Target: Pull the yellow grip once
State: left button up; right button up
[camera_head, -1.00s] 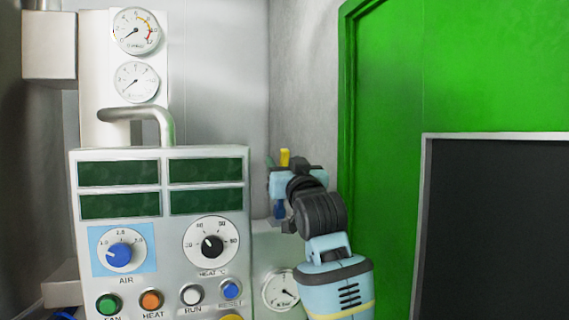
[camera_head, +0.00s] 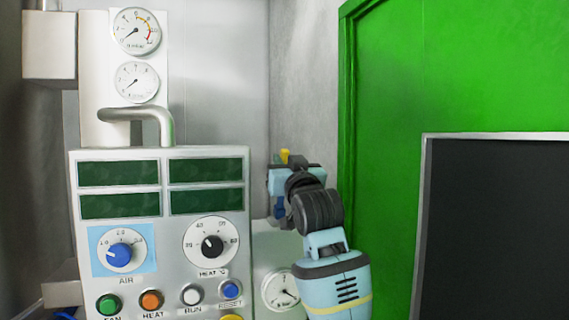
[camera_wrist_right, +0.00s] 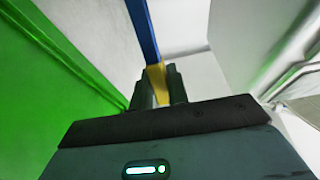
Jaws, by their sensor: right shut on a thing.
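The yellow grip (camera_wrist_right: 157,82) is between the two dark fingers of my right gripper (camera_wrist_right: 158,88) in the right wrist view. A blue bar (camera_wrist_right: 142,28) runs on from the yellow grip towards the top of that view. In the head view my right gripper (camera_head: 283,168) is beside the right edge of the control panel. A small yellow tip of the grip (camera_head: 284,156) shows above it, and the rest is hidden by the gripper. My left gripper is not in view.
The control panel (camera_head: 205,265) with knobs and buttons stands left of my right gripper. A small gauge (camera_head: 281,290) is below the gripper. A green door (camera_head: 400,90) with a dark pane (camera_head: 500,230) is on the right. A grey wall (camera_head: 305,80) is behind.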

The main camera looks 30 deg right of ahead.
jog(key=shift+f+v, duration=0.2)
jog(key=shift+v, duration=1.35)
jog(key=shift+s+a+f, duration=0.15)
jog(key=shift+s+f, duration=0.35)
jog(key=shift+s, duration=0.1)
jog(key=shift+s+a+f, duration=0.15)
jog(key=shift+s+f, duration=0.35)
jog(key=shift+s, duration=0.1)
jog(key=shift+s+a+f, duration=0.2)
jog(key=shift+s+f, duration=0.65)
jog(key=shift+f, duration=0.2)
